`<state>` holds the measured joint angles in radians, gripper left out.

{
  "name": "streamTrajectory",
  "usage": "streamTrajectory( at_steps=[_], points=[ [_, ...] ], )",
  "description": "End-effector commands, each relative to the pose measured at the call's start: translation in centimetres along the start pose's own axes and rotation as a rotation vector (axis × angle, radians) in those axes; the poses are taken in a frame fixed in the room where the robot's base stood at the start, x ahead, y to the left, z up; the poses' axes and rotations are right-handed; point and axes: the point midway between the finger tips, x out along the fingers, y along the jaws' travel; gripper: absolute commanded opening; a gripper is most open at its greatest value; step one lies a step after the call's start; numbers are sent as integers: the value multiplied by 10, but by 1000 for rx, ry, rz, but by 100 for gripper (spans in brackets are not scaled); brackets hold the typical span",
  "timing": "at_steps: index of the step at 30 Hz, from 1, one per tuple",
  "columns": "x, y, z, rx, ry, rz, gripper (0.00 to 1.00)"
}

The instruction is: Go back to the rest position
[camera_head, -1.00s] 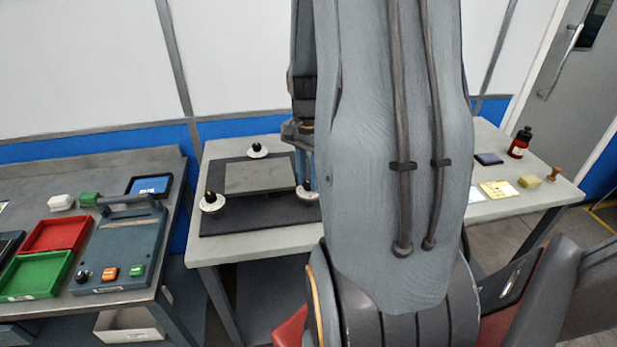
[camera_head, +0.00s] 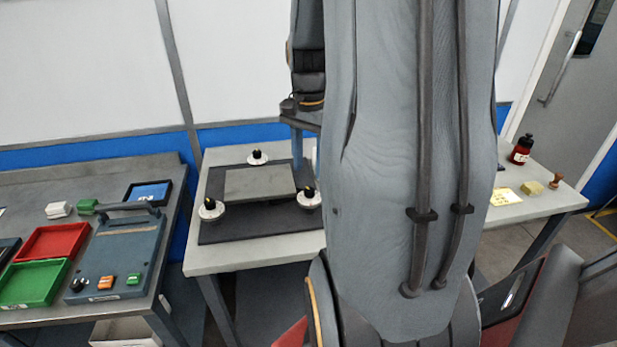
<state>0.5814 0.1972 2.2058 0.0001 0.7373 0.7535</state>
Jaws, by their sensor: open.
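My gripper (camera_head: 302,148) shows only in part at the left edge of my raised arm, which hides the rest of it. It is open, and I see nothing held in it. It is above the back right part of the dark mat (camera_head: 225,232) on the middle bench, higher than the black-knobbed clamps. A grey plate (camera_head: 260,183) lies on the mat. White-based clamps with black knobs stand around it: one at the back (camera_head: 257,158), one at the left (camera_head: 211,209) and one at the right (camera_head: 309,197).
The left bench holds a red tray (camera_head: 52,241), a green tray (camera_head: 33,283), a blue-grey device (camera_head: 122,255) with a handle, and a tablet (camera_head: 149,193). A red bottle (camera_head: 521,150), a yellow block (camera_head: 532,188) and a stamp (camera_head: 556,181) stand at the right. My arm hides the bench's middle.

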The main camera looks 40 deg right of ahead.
Motion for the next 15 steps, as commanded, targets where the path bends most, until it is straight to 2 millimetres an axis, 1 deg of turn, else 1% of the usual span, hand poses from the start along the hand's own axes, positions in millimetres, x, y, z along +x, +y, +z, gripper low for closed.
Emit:
streamTrajectory(
  at_steps=[3,5,15],
  points=[
    [-9,0,0,0,1,-1,40],
    [-12,0,0,0,0,0,40],
    [-13,0,0,0,0,0,40]
  ],
)
